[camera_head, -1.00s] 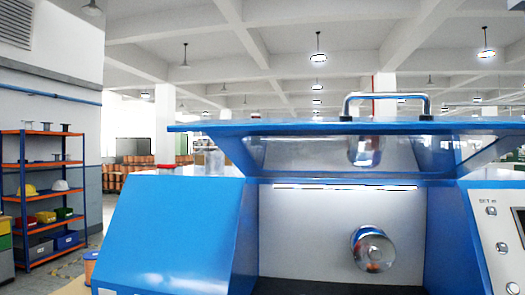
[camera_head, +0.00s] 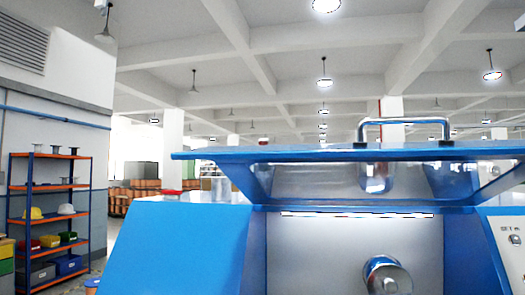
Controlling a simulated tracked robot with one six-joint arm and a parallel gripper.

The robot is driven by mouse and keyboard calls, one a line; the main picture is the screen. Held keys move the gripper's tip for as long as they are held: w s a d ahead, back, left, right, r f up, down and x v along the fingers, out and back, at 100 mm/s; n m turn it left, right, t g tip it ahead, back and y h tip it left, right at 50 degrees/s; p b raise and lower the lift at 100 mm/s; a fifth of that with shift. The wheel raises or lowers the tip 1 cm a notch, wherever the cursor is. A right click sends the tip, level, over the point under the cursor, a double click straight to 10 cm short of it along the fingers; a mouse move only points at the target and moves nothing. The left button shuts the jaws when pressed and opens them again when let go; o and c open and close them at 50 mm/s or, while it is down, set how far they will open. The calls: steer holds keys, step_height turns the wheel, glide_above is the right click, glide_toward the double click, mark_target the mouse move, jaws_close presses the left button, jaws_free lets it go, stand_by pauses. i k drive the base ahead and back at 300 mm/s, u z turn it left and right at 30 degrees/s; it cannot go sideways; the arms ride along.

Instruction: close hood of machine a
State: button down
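The blue machine (camera_head: 180,245) fills the lower middle and right of the head view. Its hood (camera_head: 320,153) is raised, a blue-framed lid with a clear panel standing above the open front. A chrome handle (camera_head: 404,122) sits on top of the hood's front edge. Below the hood the pale inner chamber shows, with a round metal pulley or spindle (camera_head: 386,276) partly cut off by the lower edge. No letter marking the machine is readable. My gripper is not in view.
A shelf rack (camera_head: 48,215) with spools, helmets and coloured bins stands at the left by the wall. A control panel (camera_head: 508,240) is at the machine's right, cut by the picture edge. Orange-brown stacked spools (camera_head: 135,195) stand in the hall behind.

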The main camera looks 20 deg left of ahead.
mark_target(378, 175)
steer(key=k, duration=1.2)
steer(key=u, duration=1.5)
steer(key=i, duration=1)
